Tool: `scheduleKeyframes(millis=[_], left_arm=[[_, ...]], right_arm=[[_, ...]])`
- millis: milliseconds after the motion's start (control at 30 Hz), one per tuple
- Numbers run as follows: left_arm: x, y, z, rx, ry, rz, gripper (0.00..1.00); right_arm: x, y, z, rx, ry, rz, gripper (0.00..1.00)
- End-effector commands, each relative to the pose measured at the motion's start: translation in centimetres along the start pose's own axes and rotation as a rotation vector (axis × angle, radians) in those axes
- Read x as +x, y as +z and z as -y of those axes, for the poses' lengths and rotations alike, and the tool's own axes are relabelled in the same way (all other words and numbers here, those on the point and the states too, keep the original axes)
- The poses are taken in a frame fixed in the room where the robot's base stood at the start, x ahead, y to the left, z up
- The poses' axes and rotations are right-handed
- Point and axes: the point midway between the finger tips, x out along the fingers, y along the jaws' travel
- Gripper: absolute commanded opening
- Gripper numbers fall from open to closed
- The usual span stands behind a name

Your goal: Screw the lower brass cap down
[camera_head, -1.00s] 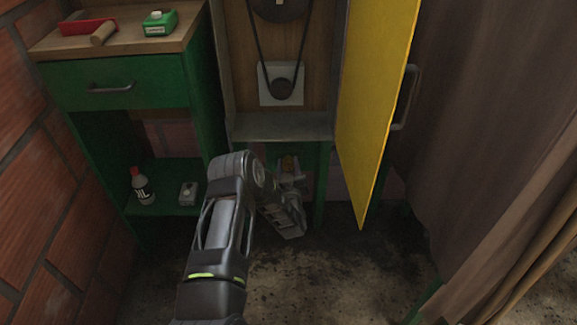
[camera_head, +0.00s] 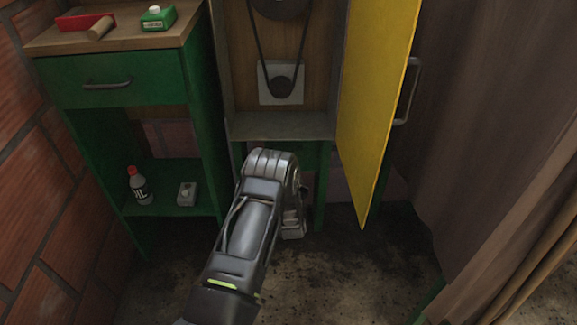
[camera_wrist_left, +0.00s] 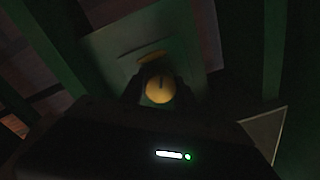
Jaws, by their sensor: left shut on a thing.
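In the left wrist view, a round brass cap (camera_wrist_left: 160,90) with a dark slot in its face sits between the dark fingers of my left gripper (camera_wrist_left: 159,84). The gripper is shut on it. Behind it, another brass-coloured rim or piece (camera_wrist_left: 152,57) shows against a green panel (camera_wrist_left: 122,42). In the head view, my left arm reaches under the cabinet, and its wrist hides the cap and most of the gripper. I cannot tell how far down the cap sits. My right gripper is in neither view.
The open cabinet (camera_head: 282,127) with belt and pulleys stands above my wrist. Its yellow door (camera_head: 376,110) hangs open at the right. A green workbench (camera_head: 140,82) stands left, with an oil bottle (camera_head: 138,187) and a small grey box (camera_head: 186,194) on its shelf. A brown curtain (camera_head: 490,120) hangs right.

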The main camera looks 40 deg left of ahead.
Motion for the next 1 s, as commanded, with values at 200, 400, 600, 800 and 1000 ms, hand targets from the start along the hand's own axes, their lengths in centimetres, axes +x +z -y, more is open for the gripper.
scheduleKeyframes(millis=[200,400,600,800,1000], left_arm=[[-0.13,0.41,0.01,0.042,0.001,0.007,0.0],[-0.14,0.43,0.02,0.045,0.001,0.008,0.0],[-0.14,0.45,0.03,0.044,0.001,0.008,0.41],[-0.08,0.25,0.02,0.043,0.0,0.004,0.57],[-0.05,0.14,0.01,0.042,0.0,0.002,0.59]], right_arm=[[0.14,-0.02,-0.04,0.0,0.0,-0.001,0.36],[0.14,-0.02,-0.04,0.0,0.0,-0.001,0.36],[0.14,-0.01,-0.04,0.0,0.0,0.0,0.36],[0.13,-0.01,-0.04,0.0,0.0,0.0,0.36],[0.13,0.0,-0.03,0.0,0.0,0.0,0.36]])
